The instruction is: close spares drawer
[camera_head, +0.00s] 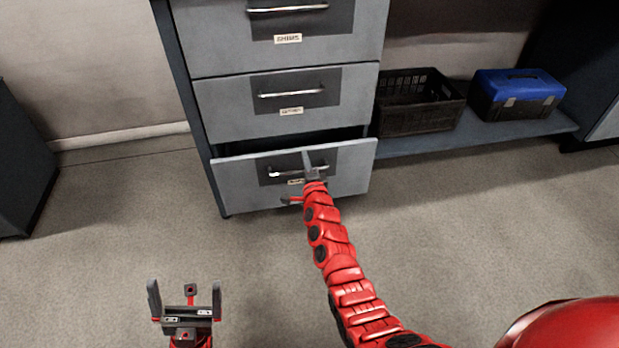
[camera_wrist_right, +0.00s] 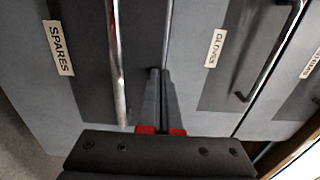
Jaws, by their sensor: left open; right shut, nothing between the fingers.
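The spares drawer (camera_head: 350,169) is the lowest grey drawer in the head view. It stands partly open, with a dark gap above its front. Its metal handle (camera_head: 284,173) and SPARES label (camera_wrist_right: 58,48) also show in the right wrist view. My right gripper (camera_head: 306,154) is shut and empty, with its fingertips in front of the drawer front near the top edge, beside the handle. I cannot tell whether they touch it. The arm hides part of the drawer front and handle. My left gripper (camera_head: 184,288) is open and empty above the floor at lower left.
Above are the closed gloves drawer (camera_head: 230,106) and the shims drawer (camera_head: 220,40). A black crate (camera_head: 418,121) and a blue toolbox (camera_head: 519,90) stand on a low shelf (camera_head: 480,137) to the right. A dark cabinet (camera_head: 18,160) is at far left. The floor before the drawers looks clear.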

